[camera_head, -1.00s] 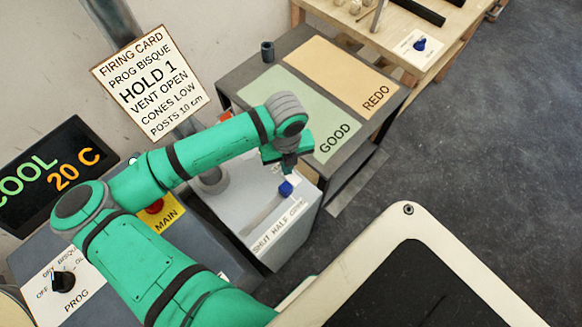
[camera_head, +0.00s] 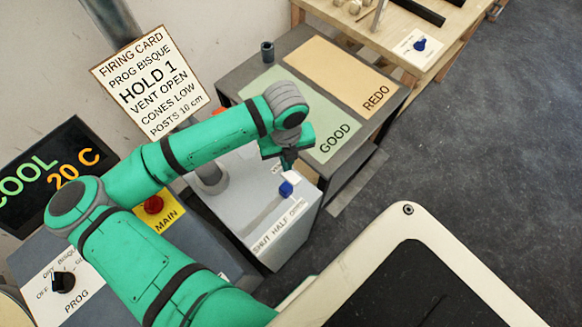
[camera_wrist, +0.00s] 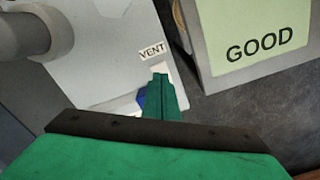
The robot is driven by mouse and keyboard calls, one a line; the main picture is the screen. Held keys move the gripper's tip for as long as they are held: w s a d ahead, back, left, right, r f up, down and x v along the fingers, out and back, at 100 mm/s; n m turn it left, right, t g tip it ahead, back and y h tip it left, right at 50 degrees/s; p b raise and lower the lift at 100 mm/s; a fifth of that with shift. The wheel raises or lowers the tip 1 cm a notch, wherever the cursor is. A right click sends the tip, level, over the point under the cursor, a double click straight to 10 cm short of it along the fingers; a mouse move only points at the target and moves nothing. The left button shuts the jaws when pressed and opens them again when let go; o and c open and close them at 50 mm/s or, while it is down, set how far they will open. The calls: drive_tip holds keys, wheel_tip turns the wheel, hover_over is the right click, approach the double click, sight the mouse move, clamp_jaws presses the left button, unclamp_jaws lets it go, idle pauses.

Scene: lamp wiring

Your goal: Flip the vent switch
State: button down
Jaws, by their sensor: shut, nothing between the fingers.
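The vent switch is a blue knob (camera_head: 286,189) at the far end of a slot on top of a grey box (camera_head: 235,210). The box's front label (camera_head: 280,226) reads SHUT, HALF, OPEN, and the knob is at the OPEN end. In the wrist view the knob (camera_wrist: 141,98) shows partly behind the fingers, near the VENT label (camera_wrist: 152,50). My gripper (camera_head: 288,165) is shut and empty, fingers pointing down right beside the knob. In the wrist view its fingertips (camera_wrist: 160,80) overlap the knob's edge; I cannot tell whether they touch.
A red button (camera_head: 153,204) marked MAIN and a PROG dial (camera_head: 63,281) are to the left. A table with GOOD (camera_head: 300,105) and REDO (camera_head: 340,72) areas stands behind the box. Open floor lies to the right.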

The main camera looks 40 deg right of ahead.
sight(287, 174)
drive_tip(key=shift+r, duration=1.85)
